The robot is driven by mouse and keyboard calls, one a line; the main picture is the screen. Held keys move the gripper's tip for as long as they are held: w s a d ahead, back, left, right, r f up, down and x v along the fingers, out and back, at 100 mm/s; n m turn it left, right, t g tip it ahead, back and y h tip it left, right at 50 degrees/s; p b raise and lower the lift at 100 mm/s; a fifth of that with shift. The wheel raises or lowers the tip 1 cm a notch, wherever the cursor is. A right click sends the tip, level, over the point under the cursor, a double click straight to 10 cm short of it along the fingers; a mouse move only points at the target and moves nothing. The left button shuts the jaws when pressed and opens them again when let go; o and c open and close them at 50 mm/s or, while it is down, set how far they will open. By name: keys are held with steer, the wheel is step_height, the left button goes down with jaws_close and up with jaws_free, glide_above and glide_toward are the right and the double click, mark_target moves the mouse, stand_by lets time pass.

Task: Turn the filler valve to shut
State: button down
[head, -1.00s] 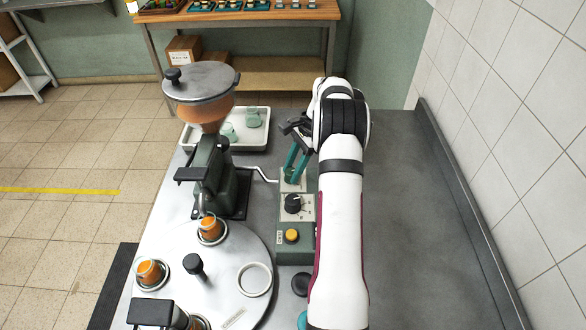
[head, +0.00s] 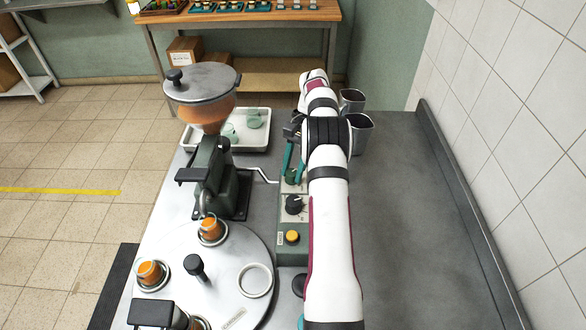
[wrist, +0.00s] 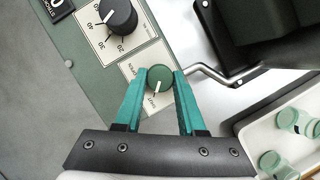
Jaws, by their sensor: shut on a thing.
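The filler valve is a small round green knob (wrist: 160,72) on the green control box. Its white mark points down in the wrist view, toward the small word that seems to read SHUT; the word OPEN is to its left. My gripper (wrist: 161,78) is shut on the knob, one teal fingertip on each side. In the head view my gripper (head: 293,163) reaches down onto the far end of the control box (head: 293,250), and the knob is partly hidden between the fingers.
A black numbered dial (head: 294,204) and a yellow button (head: 292,237) sit nearer on the box. The filler with its hopper (head: 200,85) and a bent metal rod (head: 262,174) are close on the left. Two grey cups (head: 359,130) stand behind my arm. The counter at right is clear.

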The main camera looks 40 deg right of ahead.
mark_target(289, 174)
stand_by(0.3)
steer(key=c, duration=0.5)
jaws_free()
step_height(289, 174, up, 4)
steer(key=shift+f, duration=0.25)
steer(key=s+d+r, duration=0.4)
steer(key=s+r, duration=0.3)
steer(key=s, duration=0.4)
steer(key=shift+r, duration=0.25)
